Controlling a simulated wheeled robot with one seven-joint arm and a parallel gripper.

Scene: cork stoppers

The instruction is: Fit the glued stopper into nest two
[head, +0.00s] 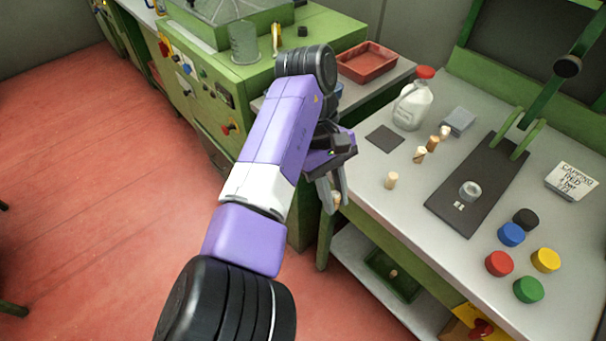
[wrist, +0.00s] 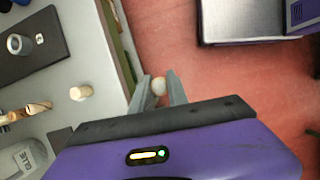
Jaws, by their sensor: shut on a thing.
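My gripper (head: 333,205) is shut on a small cork stopper (head: 337,199), just off the front edge of the bench. In the wrist view the stopper (wrist: 158,86) sits between the fingertips, pale on one end; whether that is glue I cannot tell. A dark plate (head: 484,176) on the bench carries a grey metal ring-shaped nest (head: 470,190), with a small white mark beside it. The ring also shows in the wrist view (wrist: 18,44), apart from my gripper. A white glue bottle (head: 411,106) with a red cap stands at the back.
A loose stopper (head: 391,180) stands near the bench's front edge, with several more behind it. A green lever press (head: 540,100) rises over the plate's far end. Coloured caps (head: 499,263) lie right of the plate. A green tray (head: 381,285) is on the lower shelf.

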